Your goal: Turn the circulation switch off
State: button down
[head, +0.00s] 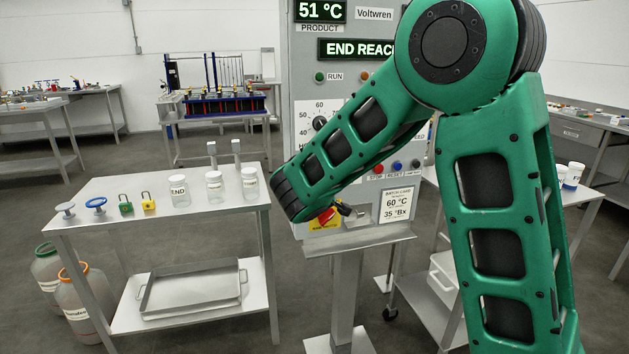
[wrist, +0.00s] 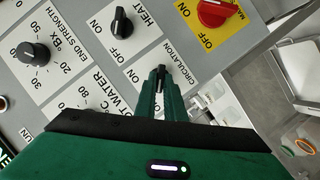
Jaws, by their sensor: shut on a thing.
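The circulation switch (wrist: 161,77) is a small black knob on a white plate labelled CIRCULATION, near the middle of the wrist view. Which way the knob points cannot be made out clearly. In the head view my green arm covers the switch and the gripper. The control panel (head: 301,90) stands upright, with its display (head: 355,48) reading END REACHED, partly cut off by my arm.
Close to the switch are the black HEAT knob (wrist: 123,22), the red main switch (wrist: 215,12) on yellow and the END STRENGTH dial (wrist: 35,52). A steel table (head: 100,190) with jars and padlocks stands left of the panel. A narrow shelf (head: 358,238) juts below the panel.

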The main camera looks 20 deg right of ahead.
jog(key=c, duration=1.8)
grip_release()
jog(key=shift+c, duration=0.2)
jog(key=v, duration=1)
jog(key=shift+s, duration=0.35)
jog(key=shift+r, duration=0.1)
